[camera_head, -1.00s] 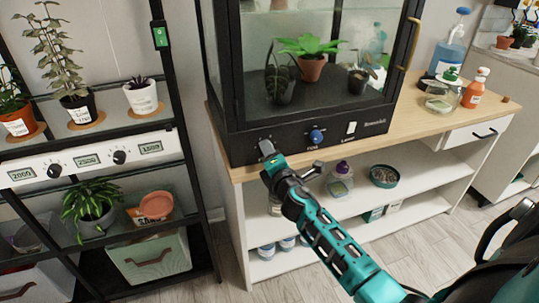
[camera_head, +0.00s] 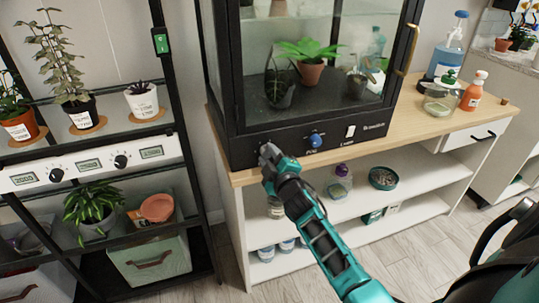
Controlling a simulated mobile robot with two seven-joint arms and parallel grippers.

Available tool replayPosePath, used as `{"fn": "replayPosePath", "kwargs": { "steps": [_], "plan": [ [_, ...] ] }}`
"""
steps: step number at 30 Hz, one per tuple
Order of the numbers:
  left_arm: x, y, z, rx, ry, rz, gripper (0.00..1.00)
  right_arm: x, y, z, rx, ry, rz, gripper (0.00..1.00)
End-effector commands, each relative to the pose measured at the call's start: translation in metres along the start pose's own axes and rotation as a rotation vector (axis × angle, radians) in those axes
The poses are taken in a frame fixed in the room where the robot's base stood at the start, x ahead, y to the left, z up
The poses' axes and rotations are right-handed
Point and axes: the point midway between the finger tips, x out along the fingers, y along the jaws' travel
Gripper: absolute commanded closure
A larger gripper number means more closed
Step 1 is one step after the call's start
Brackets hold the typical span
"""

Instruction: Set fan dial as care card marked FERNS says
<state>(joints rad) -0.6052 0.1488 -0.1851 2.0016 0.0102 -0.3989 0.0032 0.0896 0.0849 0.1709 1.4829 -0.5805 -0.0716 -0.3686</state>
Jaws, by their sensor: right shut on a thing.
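A glass plant cabinet (camera_head: 235,80) stands on the wooden top, with a black control panel (camera_head: 345,140) along its base. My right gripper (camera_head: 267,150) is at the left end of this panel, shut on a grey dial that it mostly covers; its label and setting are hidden. A blue knob (camera_head: 315,140) sits to the right of the gripper, with a small label under it, and a white switch (camera_head: 350,131) is further right. I cannot make out any care card marked FERNS. My left gripper is out of view.
A black plant rack (camera_head: 183,120) stands at left, with potted plants and a white strip of dials and displays (camera_head: 100,162). Bottles (camera_head: 474,91) and a glass jar (camera_head: 440,100) stand at the right of the wooden top (camera_head: 410,120). Open white shelves (camera_head: 410,205) lie below.

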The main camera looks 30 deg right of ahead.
Motion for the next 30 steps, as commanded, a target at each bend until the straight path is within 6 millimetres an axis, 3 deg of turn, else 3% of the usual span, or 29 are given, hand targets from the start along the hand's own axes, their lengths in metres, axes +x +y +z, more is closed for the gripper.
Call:
{"fn": "replayPosePath", "kwargs": {
  "steps": [30],
  "plan": [
    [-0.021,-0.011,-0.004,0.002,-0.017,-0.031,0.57,0.000,0.001,0.001,0.948,0.040,-0.010,0.96]
  ]
}}
